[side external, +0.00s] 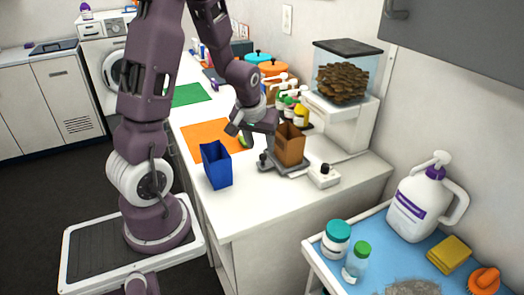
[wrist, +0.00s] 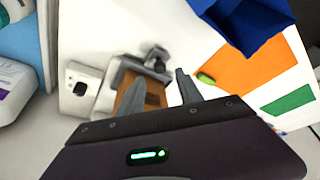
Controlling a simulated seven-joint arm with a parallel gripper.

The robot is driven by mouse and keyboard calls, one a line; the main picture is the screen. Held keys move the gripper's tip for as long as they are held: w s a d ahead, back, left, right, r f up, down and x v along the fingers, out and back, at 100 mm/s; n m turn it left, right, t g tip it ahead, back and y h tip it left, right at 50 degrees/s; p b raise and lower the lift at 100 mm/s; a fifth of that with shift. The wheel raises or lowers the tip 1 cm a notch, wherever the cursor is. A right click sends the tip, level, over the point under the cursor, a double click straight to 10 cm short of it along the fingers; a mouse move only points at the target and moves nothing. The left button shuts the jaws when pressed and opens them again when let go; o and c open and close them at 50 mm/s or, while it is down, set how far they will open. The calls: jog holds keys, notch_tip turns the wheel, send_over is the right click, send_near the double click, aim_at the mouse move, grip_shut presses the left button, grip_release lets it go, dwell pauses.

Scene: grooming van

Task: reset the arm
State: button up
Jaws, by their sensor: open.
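My gripper (side external: 252,135) hangs above the white counter, just left of and partly in front of the brown box. In the wrist view its two fingers (wrist: 168,82) are apart with nothing held between them. The brown open-topped box (side external: 290,146) stands upright on a grey stand (side external: 284,166). In the wrist view the brown box (wrist: 128,101) is partly hidden behind the left finger. Whether a finger touches it I cannot tell.
A blue open box (side external: 217,167) stands at the counter's front edge. An orange mat (side external: 200,142) with a small green item (side external: 243,140) and a green mat (side external: 190,94) lie behind. A white feeder (side external: 340,115) and several bottles (side external: 300,115) line the wall. A blue-topped cart (side external: 385,250) holds bottles.

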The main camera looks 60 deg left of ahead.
jog(key=shift+v, duration=1.2)
jog(key=s+d+r+m+t+h, duration=0.1)
jog(key=s+d+r+m, duration=0.15)
jog(key=d+r, duration=0.4)
jog(key=s+d+r+m+t+h, duration=0.1)
jog(key=s+d+r+m, duration=0.15)
jog(key=d+r, duration=0.35)
jog(key=s+d+r+m+h, duration=0.1)
jog(key=s+d+m, duration=0.3)
jog(key=s+d, duration=0.3)
jog(key=s, duration=0.2)
jog(key=shift+s+d+r, duration=0.25)
jog(key=shift+d+r, duration=0.1)
jog(key=shift+r, duration=0.05)
